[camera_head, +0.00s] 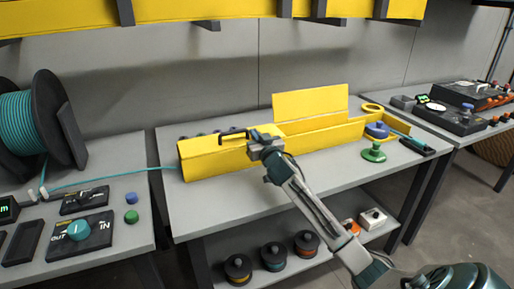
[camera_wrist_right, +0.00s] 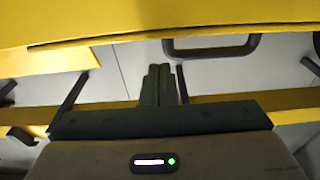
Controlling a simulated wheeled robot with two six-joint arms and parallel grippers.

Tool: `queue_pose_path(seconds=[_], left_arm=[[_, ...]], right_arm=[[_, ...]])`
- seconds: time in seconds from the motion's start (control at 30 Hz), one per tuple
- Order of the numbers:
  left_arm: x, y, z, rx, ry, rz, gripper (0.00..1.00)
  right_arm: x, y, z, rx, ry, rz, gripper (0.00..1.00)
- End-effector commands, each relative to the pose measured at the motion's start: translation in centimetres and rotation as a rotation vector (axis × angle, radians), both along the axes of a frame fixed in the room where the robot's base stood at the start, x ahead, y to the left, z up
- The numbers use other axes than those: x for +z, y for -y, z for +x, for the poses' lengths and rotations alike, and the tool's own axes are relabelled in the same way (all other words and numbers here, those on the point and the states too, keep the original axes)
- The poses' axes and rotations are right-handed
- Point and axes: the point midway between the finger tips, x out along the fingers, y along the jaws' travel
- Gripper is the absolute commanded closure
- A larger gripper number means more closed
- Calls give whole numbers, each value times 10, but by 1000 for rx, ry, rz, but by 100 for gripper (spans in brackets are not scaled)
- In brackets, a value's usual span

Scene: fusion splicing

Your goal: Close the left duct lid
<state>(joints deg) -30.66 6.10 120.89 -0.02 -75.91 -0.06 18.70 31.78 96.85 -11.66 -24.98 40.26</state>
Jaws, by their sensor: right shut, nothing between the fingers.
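The long yellow duct (camera_head: 212,161) lies across the middle table. On its left section the left lid (camera_head: 205,145) looks down over the channel; I cannot tell whether it is fully seated. A dark handle (camera_head: 234,132) shows at its top edge. The right lid (camera_head: 310,103) stands open and upright behind the channel. My right gripper (camera_head: 256,138) is shut and empty at the right end of the left section, just beside the handle; contact is unclear. In the right wrist view its fingers (camera_wrist_right: 159,84) are together, below a yellow panel and a dark handle (camera_wrist_right: 213,48). My left gripper is out of view.
A cable reel (camera_head: 42,120) stands at the left, with a teal cable (camera_head: 120,178) running to the duct's left end. A green knob-like piece (camera_head: 373,153) and a yellow tray (camera_head: 402,128) are at the right. A yellow overhead rail (camera_head: 210,10) crosses above.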

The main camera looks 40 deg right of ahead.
Motion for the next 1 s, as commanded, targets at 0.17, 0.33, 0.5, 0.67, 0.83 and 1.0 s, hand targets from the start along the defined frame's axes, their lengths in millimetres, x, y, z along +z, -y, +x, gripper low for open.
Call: queue_pose_path(seconds=[0.17,0.33,0.5,0.67,0.83,1.0], left_arm=[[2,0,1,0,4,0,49],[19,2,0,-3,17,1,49],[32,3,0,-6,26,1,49],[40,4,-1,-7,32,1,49],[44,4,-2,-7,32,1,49],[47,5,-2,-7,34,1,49]], right_arm=[[17,-12,-17,2,-1,-2,100],[21,-34,-50,3,0,-2,100],[25,-58,-84,3,0,-1,100],[29,-75,-111,2,0,0,100],[31,-86,-127,0,0,0,100],[32,-90,-133,-1,-1,0,100]])
